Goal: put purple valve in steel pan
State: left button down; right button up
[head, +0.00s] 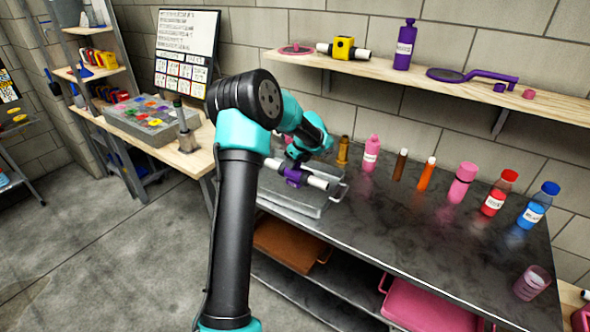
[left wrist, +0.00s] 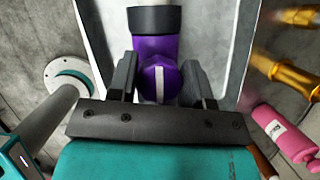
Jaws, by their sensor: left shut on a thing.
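The purple valve (head: 294,176) has white pipe ends and lies across the steel pan (head: 304,209) in the head view. My left gripper (head: 299,157) reaches down from above and is shut on the valve's purple body. In the left wrist view the purple valve (left wrist: 158,45) sits between the two dark fingers of my left gripper (left wrist: 160,80), with the grey inside of the pan (left wrist: 226,30) behind it. I cannot tell whether the valve touches the pan's floor. My right gripper is not in view.
Behind the pan on the dark bench stand an amber bottle (head: 343,150) and a pink bottle (head: 371,153), with several more bottles to the right. A wall shelf (head: 450,84) above holds a yellow valve (head: 343,48). The bench front is clear right of the pan.

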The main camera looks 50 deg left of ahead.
aim_at(295, 169)
pick_arm(q)
jog(key=shift+f, duration=1.85)
jog(key=shift+f, duration=0.1)
jog(key=c, duration=0.5)
grip_release()
jog(key=shift+c, duration=0.2)
jog(key=v, duration=1.2)
jog(key=shift+d, duration=0.1)
